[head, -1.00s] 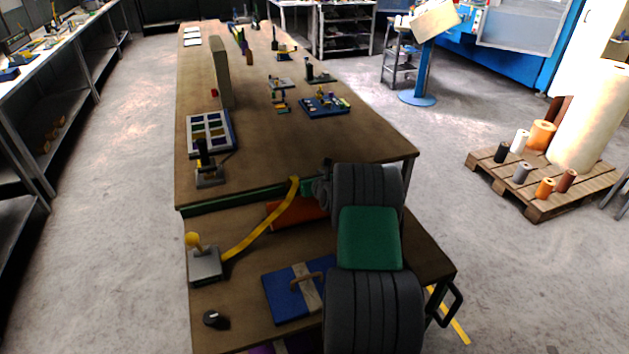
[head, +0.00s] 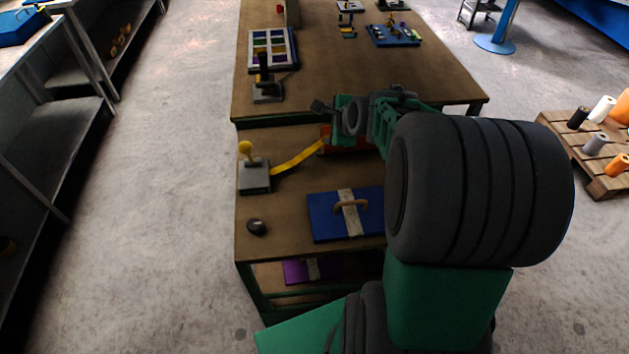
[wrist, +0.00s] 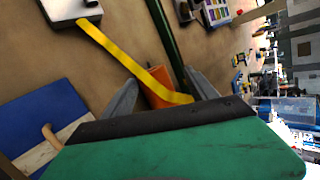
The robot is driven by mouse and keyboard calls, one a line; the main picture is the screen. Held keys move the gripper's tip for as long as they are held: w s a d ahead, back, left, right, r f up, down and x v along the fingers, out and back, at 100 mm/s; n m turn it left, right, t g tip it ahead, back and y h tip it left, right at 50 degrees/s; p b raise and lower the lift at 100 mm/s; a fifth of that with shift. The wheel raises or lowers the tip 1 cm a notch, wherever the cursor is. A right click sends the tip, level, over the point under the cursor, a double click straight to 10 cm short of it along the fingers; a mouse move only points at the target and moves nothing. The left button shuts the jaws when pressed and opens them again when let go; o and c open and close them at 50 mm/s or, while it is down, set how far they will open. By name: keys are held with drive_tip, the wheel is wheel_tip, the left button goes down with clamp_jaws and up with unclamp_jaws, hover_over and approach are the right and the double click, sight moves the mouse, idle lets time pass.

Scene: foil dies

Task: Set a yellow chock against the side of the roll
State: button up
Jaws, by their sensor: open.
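An orange piece (head: 350,142), perhaps the roll, lies on the near table beneath my gripper. My arm hides most of it, so I cannot tell its full shape. It also shows between the fingers in the wrist view (wrist: 155,84). A yellow strip (head: 299,155) runs from a grey block with a yellow knob (head: 254,177) to the orange piece. My gripper (wrist: 162,77) is open, its two grey fingers pointing at the orange piece, with nothing visibly gripped. I cannot make out a yellow chock for sure; small yellow-orange pieces (head: 120,41) lie on the left shelf.
A blue board with a tan handle (head: 348,212) and a black knob-like piece (head: 257,227) lie on the near table. A dark stand (head: 267,90) and a framed colour tray (head: 272,50) are on the far table. A pallet of rolls (head: 590,165) stands right.

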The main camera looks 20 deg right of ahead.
drive_tip(key=s+a+r+n+g, duration=0.1)
drive_tip(key=s+a+n+g, duration=0.1)
drive_tip(key=s+a+n, duration=0.5)
drive_tip(key=s+a+r+n+g, duration=0.1)
drive_tip(key=s+a+n+g, duration=0.2)
drive_tip(key=s+a+n, duration=0.4)
drive_tip(key=s+n, duration=0.6)
drive_tip(key=n, duration=0.2)
drive_tip(key=shift+s+r, duration=0.2)
drive_tip(key=shift+r, duration=0.2)
drive_tip(key=shift+c, duration=0.5)
